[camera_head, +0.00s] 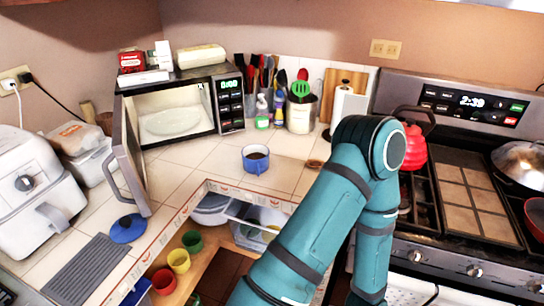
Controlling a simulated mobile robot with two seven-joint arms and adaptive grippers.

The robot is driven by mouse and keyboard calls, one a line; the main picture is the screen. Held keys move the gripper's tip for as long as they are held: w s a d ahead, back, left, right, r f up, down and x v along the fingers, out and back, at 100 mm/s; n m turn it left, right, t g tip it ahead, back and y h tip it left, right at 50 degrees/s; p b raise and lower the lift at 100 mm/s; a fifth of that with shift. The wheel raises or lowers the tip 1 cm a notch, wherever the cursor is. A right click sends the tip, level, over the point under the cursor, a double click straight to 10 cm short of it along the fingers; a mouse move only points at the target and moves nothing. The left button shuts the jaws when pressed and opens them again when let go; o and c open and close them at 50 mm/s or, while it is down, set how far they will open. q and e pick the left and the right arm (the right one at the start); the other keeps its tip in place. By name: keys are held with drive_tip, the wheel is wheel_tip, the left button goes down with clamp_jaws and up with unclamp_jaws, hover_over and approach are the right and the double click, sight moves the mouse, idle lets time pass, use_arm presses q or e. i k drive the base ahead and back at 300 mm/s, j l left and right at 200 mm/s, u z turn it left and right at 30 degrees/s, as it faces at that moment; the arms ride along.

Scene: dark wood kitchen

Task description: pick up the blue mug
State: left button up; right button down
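The blue mug (256,160) stands upright on the white tiled counter, to the right of the open microwave. One of my teal arms rises from the bottom of the view, bends at an elbow to the right of the mug and runs back down. Its gripper is out of the frame. Neither gripper shows, and nothing touches the mug.
The microwave (231,104) has its door (126,150) swung open toward the front left. A green bottle (262,112) and a utensil crock (299,115) stand behind the mug. A red kettle (413,148) sits on the stove. Cups lie below the counter edge.

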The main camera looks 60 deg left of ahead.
sight(256, 156)
drive_tip(key=u, duration=2.1)
